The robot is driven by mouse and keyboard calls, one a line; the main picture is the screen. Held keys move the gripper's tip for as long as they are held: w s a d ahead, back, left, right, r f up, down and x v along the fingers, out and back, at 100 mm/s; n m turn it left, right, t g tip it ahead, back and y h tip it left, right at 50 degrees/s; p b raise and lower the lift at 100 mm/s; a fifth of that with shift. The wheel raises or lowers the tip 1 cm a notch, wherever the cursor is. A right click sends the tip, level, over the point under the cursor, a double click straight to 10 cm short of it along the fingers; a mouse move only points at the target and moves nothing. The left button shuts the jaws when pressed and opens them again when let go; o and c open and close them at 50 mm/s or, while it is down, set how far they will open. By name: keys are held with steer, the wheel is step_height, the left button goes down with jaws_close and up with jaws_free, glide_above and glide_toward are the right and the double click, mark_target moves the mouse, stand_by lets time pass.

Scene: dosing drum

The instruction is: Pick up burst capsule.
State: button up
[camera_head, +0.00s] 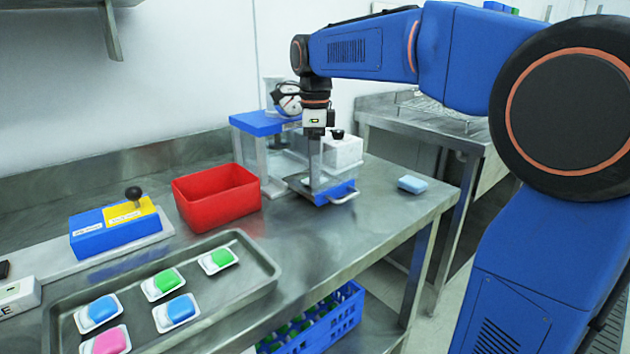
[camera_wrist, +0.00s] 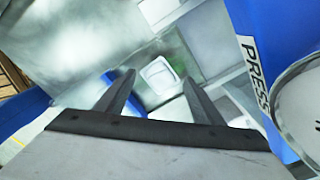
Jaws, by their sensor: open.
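A white, squarish capsule (camera_wrist: 158,73) with a little green along its edge lies below my gripper in the wrist view. I cannot tell from this view whether it is burst. It is hidden in the head view. My gripper (camera_wrist: 159,80) is open and empty, with its two fingers pointing down on either side of the capsule in the picture. In the head view my gripper (camera_head: 315,184) hangs over the blue-fronted drawer (camera_head: 336,194) of the press (camera_head: 262,122), close to it. The drawer stands pulled out, with its pale handle towards the front.
A red bin (camera_head: 216,212) stands left of the press. A metal tray (camera_head: 262,262) holds several green, blue and pink capsules. A blue and yellow box (camera_head: 115,228) with a black knob is behind it.

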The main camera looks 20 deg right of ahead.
steer(key=shift+f, duration=0.5)
steer(key=c, duration=1.1)
steer(key=shift+c, duration=0.4)
steer(key=shift+r, duration=0.1)
